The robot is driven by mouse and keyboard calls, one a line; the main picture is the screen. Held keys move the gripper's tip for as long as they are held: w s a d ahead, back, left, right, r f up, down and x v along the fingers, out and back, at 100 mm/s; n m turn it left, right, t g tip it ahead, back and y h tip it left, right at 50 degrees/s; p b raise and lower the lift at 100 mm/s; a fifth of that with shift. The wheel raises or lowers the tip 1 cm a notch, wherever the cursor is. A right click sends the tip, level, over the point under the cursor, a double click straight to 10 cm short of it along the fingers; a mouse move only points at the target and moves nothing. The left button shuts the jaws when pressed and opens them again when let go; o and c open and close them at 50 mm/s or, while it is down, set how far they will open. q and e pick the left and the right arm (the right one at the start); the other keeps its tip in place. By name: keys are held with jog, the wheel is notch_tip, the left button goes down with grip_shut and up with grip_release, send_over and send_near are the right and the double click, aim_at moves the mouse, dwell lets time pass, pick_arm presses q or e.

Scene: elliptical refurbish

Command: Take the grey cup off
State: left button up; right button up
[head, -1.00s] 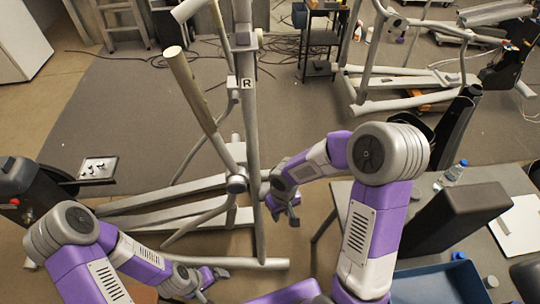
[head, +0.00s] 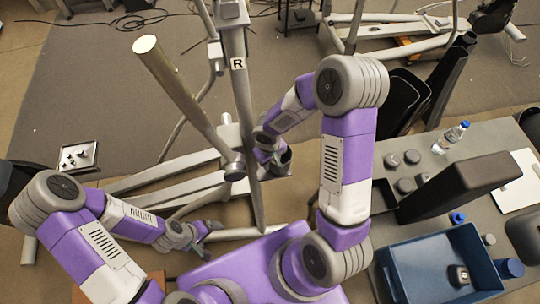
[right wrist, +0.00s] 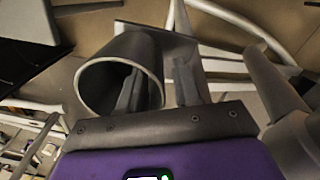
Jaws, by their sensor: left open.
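The grey cup (right wrist: 84,88) is large in the right wrist view, its round open mouth facing the camera. In the head view a dark grey shape at my right gripper (head: 277,160) appears to be this cup, beside the lower frame of the elliptical. In the right wrist view one finger of my right gripper (right wrist: 160,85) is inside the cup's mouth and the other is outside its wall. A gap shows between the outer finger and the wall. My left gripper (head: 207,231) is open and empty, low near the elliptical's base.
The elliptical's upright (head: 241,100) and slanted pole (head: 180,95) stand close to my right arm. A table (head: 410,140) at right holds a blue tray (head: 395,262), a dark box (head: 455,188) and a bottle (head: 450,138). Grey mat floor is open at left.

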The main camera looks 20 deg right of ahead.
jog(key=shift+f, duration=0.5)
grip_shut()
dwell(1.5)
